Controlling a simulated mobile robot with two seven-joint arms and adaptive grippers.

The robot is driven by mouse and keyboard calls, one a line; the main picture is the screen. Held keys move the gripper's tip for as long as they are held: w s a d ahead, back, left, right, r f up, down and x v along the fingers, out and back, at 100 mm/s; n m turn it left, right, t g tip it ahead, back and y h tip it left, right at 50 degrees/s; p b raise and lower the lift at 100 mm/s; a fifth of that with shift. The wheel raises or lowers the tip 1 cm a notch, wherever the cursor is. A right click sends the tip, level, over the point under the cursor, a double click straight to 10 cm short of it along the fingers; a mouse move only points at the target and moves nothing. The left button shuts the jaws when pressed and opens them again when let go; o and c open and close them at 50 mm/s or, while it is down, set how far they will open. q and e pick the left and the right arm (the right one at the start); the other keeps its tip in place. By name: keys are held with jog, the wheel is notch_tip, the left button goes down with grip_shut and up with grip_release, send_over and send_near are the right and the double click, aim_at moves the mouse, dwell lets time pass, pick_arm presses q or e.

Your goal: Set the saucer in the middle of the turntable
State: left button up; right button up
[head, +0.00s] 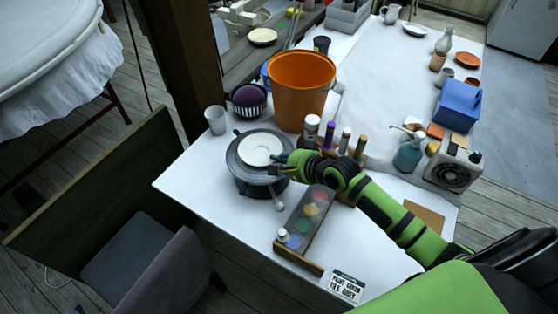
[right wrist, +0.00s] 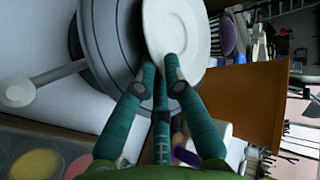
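The white saucer (head: 259,149) is over the grey round turntable (head: 237,166), close to its middle, in the head view. It also shows in the right wrist view (right wrist: 185,30), with the turntable (right wrist: 100,35) beneath it to the left. My right gripper (head: 280,160) reaches in from the right at the saucer's near right rim. In the right wrist view its teal fingers (right wrist: 160,70) are close together with the saucer's rim between them. I cannot tell whether the saucer touches the turntable. My left gripper is not in view.
An orange bucket (head: 300,85) and a striped bowl with a purple ball (head: 248,98) stand behind the turntable. A pale cup (head: 215,119) is to the left. Several bottles (head: 328,133) and a paint palette (head: 305,218) are on the right. The table's left corner is clear.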

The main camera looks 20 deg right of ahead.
jog(key=shift+s+f, duration=0.3)
jog(key=shift+f, duration=0.25)
jog(key=shift+r, duration=0.15)
jog(key=w+r+v, duration=0.1)
jog(key=v, duration=1.1)
jog(key=shift+r, duration=0.35)
jog(key=shift+s, duration=0.15)
